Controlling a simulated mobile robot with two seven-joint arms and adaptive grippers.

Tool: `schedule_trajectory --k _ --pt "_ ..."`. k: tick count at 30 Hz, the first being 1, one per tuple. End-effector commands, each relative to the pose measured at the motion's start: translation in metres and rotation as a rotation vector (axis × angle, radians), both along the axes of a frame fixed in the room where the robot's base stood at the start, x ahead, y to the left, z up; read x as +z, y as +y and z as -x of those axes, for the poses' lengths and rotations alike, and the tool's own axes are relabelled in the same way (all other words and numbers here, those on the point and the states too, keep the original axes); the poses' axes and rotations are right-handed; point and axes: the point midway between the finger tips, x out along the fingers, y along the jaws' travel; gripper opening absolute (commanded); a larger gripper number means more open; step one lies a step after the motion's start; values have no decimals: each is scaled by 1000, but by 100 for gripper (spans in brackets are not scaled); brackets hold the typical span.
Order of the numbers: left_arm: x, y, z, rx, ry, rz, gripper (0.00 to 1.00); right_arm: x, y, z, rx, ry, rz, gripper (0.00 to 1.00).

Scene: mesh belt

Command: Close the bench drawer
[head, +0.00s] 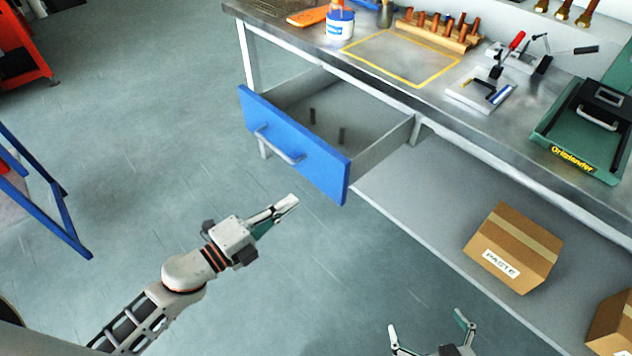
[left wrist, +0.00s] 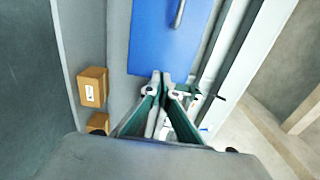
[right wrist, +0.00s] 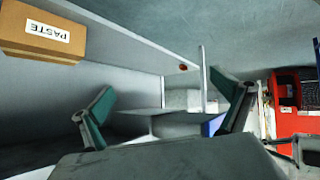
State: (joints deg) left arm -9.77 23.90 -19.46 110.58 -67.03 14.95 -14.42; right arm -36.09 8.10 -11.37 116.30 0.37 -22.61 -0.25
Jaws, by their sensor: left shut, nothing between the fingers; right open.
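The bench drawer has a blue front (head: 293,143) with a pale bar handle (head: 279,146). It stands pulled out from under the steel bench top, and its grey inside shows two small dark upright parts. My left gripper (head: 292,203) is shut and empty, in front of the drawer front and apart from it in the head view. In the left wrist view the blue front (left wrist: 170,38) lies beyond the shut fingertips (left wrist: 160,78). My right gripper (head: 432,325) is open and empty at the bottom of the head view, away from the drawer. Its spread fingers show in the right wrist view (right wrist: 165,105).
The bench top (head: 300,38) carries a yellow-outlined area, a white and blue tub (head: 340,24), a wooden rack and a green machine (head: 590,130). A PASTE carton (head: 514,247) sits on the lower shelf (head: 420,195). A blue frame (head: 50,215) stands left. Floor before the drawer is clear.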

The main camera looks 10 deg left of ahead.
Motion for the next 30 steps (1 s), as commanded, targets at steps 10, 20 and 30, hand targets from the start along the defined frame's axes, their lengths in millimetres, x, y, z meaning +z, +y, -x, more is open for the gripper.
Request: schedule_trajectory --k 10,20,30 --pt "2 -41 -54 2 -2 1 0 -1 3 6 -1 15 -9 100" --pt "0 -58 -74 2 3 2 0 1 3 5 -1 13 -10 100" --pt "-1 -58 -75 2 2 1 0 4 2 0 -2 3 -9 100"
